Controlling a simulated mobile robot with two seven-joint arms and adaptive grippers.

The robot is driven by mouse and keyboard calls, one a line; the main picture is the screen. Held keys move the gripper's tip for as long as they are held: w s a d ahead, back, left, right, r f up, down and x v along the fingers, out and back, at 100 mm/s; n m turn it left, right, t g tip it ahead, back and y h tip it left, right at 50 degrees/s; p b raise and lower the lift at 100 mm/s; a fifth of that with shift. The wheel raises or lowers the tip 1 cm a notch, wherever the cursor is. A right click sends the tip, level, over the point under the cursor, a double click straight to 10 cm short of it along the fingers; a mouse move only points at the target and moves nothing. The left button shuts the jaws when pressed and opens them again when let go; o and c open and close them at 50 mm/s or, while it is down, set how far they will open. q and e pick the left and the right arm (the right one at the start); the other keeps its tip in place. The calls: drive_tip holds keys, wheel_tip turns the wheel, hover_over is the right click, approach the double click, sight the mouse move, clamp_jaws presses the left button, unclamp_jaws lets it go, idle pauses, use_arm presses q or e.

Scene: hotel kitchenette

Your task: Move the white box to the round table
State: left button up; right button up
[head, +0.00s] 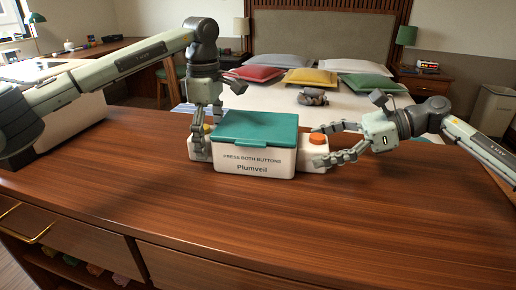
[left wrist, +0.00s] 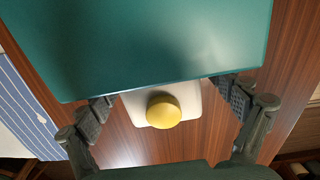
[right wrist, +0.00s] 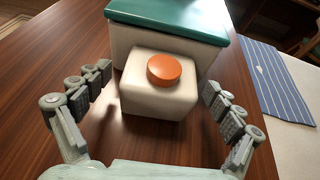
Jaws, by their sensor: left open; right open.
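The white box (head: 255,160) has a teal lid (head: 257,128) and the words "PRESS BOTH BUTTONS Plumveil" on its front. It sits upright on the wooden counter. A white block with a yellow button (left wrist: 163,112) is at its left end; one with an orange button (right wrist: 164,69) is at its right end. My left gripper (head: 204,138) points down at the left end, open, its fingers either side of the yellow button's block. My right gripper (head: 322,146) is open around the right block from the side. Finger contact is unclear. I cannot make out a round table.
The wooden counter (head: 270,220) is clear in front of the box. Another white object (head: 85,118) stands partly hidden behind my left arm. A bed with cushions (head: 314,80) is behind the counter. Drawers with a brass handle (head: 40,233) are at front left.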

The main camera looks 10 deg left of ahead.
use_arm(q)
drive_tip(key=c, duration=1.9)
use_arm(e)
drive_tip(key=shift+r, duration=0.1)
drive_tip(key=c, duration=1.9)
